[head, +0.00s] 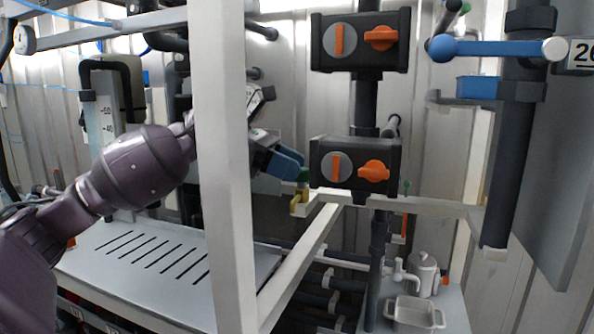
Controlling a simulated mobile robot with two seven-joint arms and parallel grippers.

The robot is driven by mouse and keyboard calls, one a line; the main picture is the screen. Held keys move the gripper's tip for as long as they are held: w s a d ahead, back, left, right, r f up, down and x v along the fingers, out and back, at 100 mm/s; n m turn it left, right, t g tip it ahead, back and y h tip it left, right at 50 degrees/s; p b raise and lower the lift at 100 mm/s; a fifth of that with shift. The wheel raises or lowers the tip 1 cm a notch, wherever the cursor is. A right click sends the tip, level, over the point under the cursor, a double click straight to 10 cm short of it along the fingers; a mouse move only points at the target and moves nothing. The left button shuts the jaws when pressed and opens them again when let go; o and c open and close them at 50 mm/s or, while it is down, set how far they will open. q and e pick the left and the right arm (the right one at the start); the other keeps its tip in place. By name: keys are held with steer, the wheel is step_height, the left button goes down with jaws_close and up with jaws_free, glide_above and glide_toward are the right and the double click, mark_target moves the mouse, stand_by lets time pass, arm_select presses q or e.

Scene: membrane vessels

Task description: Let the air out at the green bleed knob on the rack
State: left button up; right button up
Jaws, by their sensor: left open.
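A small green knob (304,174) sits above a brass-yellow fitting (297,199), just left of the lower black valve box on the rack. My left gripper (289,162) reaches in from the left, behind the pale upright post. Its blue fingertips are close to the green knob, at its upper left. I cannot tell whether they touch it. The gripper is open, though the gap between the fingers hardly shows from this angle. The post hides part of my left wrist. A second, smaller green piece (407,186) shows right of the lower box. My right gripper is out of view.
The pale frame post (222,160) stands in front of my left arm. Black boxes with orange handles, the upper (360,41) and lower (355,165), sit on a dark pipe. A blue-handled lever (490,47) is upper right. A white jug (424,273) and tray (414,313) stand lower right.

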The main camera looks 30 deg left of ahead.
arm_select(q)
steer(key=b+v, duration=0.2)
steer(key=v, duration=0.7)
steer(key=shift+a, duration=0.15)
steer(key=shift+s, duration=0.1)
